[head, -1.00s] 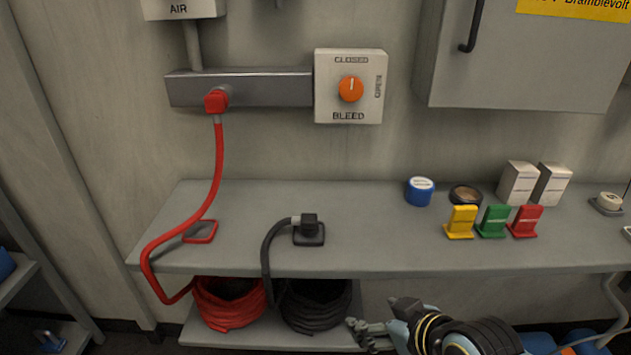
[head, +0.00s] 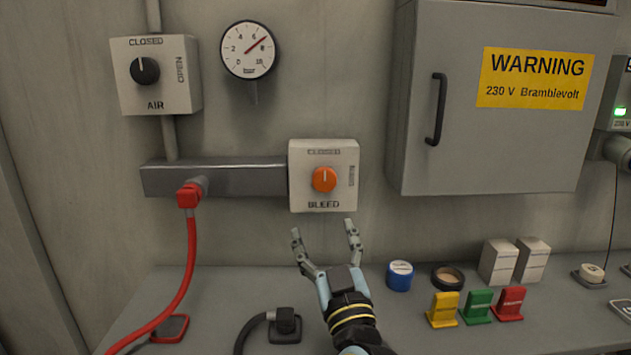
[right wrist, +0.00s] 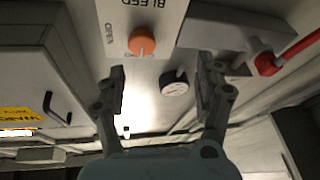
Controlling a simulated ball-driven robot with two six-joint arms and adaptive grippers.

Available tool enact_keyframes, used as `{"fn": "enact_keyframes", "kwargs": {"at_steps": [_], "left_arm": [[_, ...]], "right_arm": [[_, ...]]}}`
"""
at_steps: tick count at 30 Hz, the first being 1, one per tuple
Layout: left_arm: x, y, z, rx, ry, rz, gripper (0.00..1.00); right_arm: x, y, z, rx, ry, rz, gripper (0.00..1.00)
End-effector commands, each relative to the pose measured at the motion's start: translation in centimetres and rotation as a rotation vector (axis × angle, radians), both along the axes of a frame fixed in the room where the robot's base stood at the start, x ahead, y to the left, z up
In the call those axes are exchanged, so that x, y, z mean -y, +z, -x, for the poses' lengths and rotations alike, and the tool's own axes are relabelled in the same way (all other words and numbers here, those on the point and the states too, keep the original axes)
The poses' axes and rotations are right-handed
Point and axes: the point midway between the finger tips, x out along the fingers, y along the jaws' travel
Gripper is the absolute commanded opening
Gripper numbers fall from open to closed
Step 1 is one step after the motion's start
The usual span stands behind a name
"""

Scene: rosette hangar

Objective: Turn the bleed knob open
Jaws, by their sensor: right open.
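The bleed knob (head: 324,179) is a round orange knob on a pale box (head: 296,200) marked CLOSED, OPEN and BLEED. Its white mark points up at CLOSED. My right gripper (head: 324,232) is open and empty, just below the box in the head view, fingers pointing up. In the right wrist view the knob (right wrist: 142,41) shows beyond my two spread fingers (right wrist: 160,85), nearer the left one and apart from both. My left gripper is not in view.
A red hose plug (head: 189,194) sits in the grey manifold (head: 230,179) left of the box. The AIR knob (head: 145,71) and a gauge (head: 248,49) are above. A grey cabinet (head: 450,160) is to the right. Small items stand on the shelf (head: 240,290).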

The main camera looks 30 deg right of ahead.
Motion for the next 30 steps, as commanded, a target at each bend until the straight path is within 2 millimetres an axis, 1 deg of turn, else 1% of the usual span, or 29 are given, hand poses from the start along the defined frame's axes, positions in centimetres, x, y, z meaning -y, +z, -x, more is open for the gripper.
{"fn": "enact_keyframes", "kwargs": {"at_steps": [1, 3, 7, 11, 18, 21, 24, 30], "left_arm": [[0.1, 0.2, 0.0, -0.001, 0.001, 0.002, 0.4], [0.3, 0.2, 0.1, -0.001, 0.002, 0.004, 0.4], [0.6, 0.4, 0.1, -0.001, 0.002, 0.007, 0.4], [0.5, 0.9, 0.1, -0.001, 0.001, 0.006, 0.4], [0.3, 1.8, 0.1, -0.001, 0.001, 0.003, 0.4], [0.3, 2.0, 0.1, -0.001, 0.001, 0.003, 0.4], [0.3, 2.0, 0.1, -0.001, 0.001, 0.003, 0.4], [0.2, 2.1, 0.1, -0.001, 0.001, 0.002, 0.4]], "right_arm": [[0.6, 0.7, 0.1, 0.032, -0.046, 0.005, 0.7], [1.3, 1.3, 0.4, 0.063, -0.094, 0.01, 0.7], [2.0, 2.0, 0.0, 0.082, -0.123, 0.016, 0.7], [2.8, 3.0, -1.7, 0.083, -0.121, 0.017, 0.7], [4.9, 4.8, -5.7, 0.083, -0.12, 0.018, 0.7], [5.5, 5.2, -7.0, 0.081, -0.119, 0.017, 0.7], [5.9, 5.5, -7.8, 0.081, -0.119, 0.017, 0.7], [6.2, 5.7, -8.3, 0.079, -0.119, 0.015, 0.7]]}}
